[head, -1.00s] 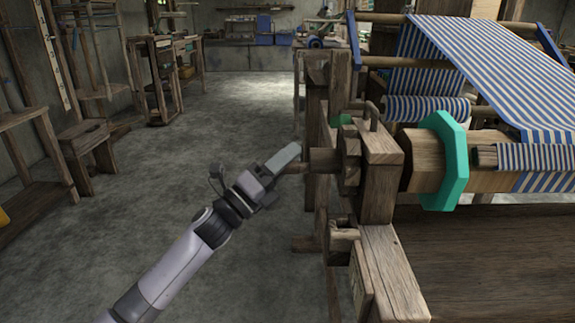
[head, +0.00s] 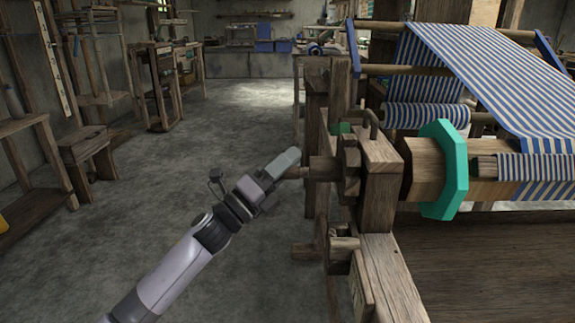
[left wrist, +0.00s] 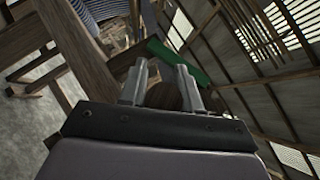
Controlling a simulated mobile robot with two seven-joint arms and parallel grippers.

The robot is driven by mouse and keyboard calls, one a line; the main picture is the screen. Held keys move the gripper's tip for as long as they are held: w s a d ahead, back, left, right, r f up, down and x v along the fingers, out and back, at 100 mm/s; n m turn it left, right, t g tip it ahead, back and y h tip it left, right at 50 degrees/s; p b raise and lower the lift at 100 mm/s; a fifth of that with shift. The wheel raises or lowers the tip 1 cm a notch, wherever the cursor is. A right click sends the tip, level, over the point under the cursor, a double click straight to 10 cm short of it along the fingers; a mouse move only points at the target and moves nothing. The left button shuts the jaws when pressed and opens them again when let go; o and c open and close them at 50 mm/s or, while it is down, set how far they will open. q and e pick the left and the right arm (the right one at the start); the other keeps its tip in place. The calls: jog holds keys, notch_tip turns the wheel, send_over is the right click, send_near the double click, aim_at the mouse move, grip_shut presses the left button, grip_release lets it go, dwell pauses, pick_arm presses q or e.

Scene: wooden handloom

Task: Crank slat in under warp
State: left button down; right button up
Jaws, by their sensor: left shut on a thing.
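My left gripper (head: 287,163) is shut at the outer left end of the loom's front beam, on the wooden crank handle (head: 302,173) that sticks out there. In the left wrist view the two fingers (left wrist: 163,85) stand a little apart, with brown wood between and beyond them. The wooden beam (head: 427,166) carries a green octagonal flange (head: 452,170). A slat (head: 486,164) lies along the beam at the edge of the blue and white striped warp (head: 490,75); the cloth covers its right part. My right gripper is out of view.
The loom's wooden side post (head: 380,200) and lower frame rail (head: 385,275) stand right of my gripper. Open concrete floor (head: 150,200) lies to the left, with wooden stands (head: 160,80) beyond.

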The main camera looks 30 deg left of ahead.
pick_arm(q)
jog(key=shift+s+r, duration=0.15)
jog(key=shift+r, duration=0.55)
jog(key=c, duration=1.2)
grip_release()
jog(key=o, duration=0.3)
jog(key=shift+s+r, duration=0.1)
jog(key=shift+s, duration=0.05)
jog(key=shift+d+f, duration=0.1)
jog(key=shift+f, duration=0.1)
